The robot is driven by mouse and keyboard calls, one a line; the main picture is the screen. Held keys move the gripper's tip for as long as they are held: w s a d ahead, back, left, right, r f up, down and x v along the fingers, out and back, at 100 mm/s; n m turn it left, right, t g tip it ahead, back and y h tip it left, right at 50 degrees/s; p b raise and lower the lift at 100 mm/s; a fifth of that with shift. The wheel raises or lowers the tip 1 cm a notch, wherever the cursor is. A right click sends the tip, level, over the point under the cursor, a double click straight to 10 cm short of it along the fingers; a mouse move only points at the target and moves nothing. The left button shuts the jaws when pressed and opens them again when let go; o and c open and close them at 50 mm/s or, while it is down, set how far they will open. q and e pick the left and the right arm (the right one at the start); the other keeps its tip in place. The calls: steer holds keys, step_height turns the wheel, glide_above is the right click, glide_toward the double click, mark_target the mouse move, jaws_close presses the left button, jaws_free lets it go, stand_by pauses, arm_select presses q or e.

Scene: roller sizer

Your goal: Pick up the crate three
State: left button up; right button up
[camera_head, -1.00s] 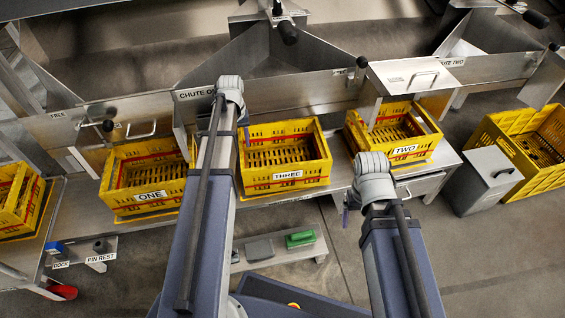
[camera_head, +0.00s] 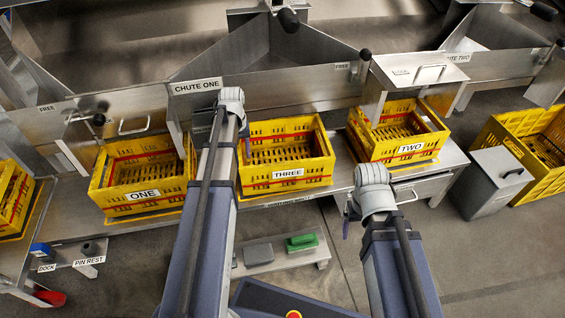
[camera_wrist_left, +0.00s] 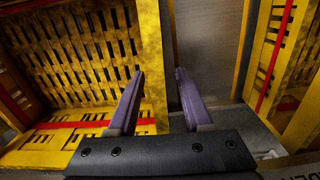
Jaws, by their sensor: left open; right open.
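Crate three (camera_head: 285,182) is a yellow slatted crate with a red stripe and a "THREE" label, standing on the metal bench between crates one and two. My left gripper (camera_head: 243,130) is at its left side, mostly hidden behind my own wrist. In the left wrist view the open fingers (camera_wrist_left: 158,95) stand apart near the wall of a yellow crate (camera_wrist_left: 85,60); a second yellow crate (camera_wrist_left: 290,75) is across a gap. I cannot tell whether a finger touches the wall. My right gripper (camera_head: 347,225) is open and empty in front of the bench, below crate two.
Crate one (camera_head: 145,185) stands to the left and crate two (camera_head: 400,140) to the right on the bench. Metal chutes (camera_head: 285,65) rise behind. A grey bin (camera_head: 490,182) and another yellow crate (camera_head: 535,150) are at the right. A low shelf (camera_head: 280,262) holds a green block.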

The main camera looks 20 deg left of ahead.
arm_select(q)
jaws_close()
stand_by(1.4)
